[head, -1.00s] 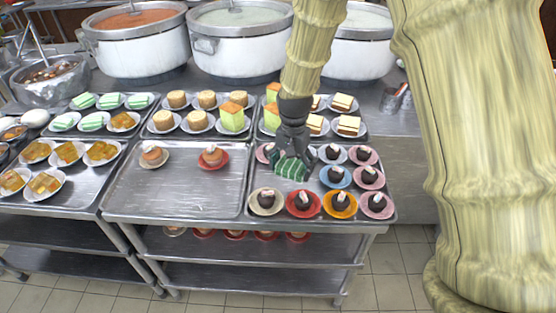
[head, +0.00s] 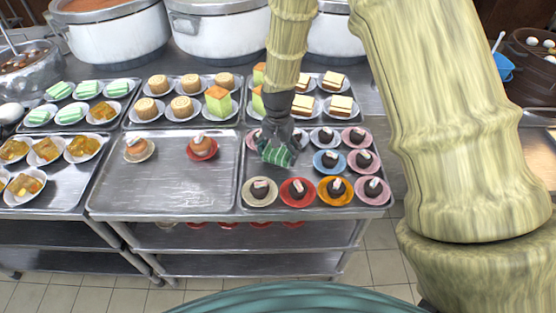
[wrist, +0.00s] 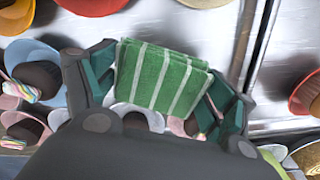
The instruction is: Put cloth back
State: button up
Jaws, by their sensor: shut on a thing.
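The cloth (head: 277,156) is green with white stripes and folded. In the wrist view the cloth (wrist: 165,75) sits between the two fingers of my gripper (wrist: 160,95). In the head view my gripper (head: 278,148) points down over the left part of the right-hand tray (head: 232,190) of small cakes and is shut on the cloth. Whether the cloth touches the tray or the plates under it cannot be told.
Plates with dark cakes (head: 332,160) stand close to the right of the cloth. The tray to the left (head: 165,185) holds two plates and is mostly bare. White stockpots (head: 222,32) stand behind. Sandwich plates (head: 340,107) sit on a tray at the back.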

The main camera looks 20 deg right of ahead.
aim_at(278, 167)
jog(key=shift+s+f, duration=0.1)
jog(key=shift+s, duration=0.15)
jog(key=shift+s+f, duration=0.1)
jog(key=shift+f, duration=0.3)
jog(key=shift+w+f+p, duration=0.15)
jog(key=shift+f+p, duration=0.1)
jog(key=shift+f, duration=0.35)
jog(key=shift+w+f+p, duration=0.15)
jog(key=shift+f+p, duration=0.05)
jog(key=shift+f, duration=0.35)
jog(key=shift+s+f, duration=0.15)
jog(key=shift+f, duration=0.05)
jog(key=shift+f, duration=0.15)
jog(key=o, duration=1)
jog(key=shift+o, duration=0.2)
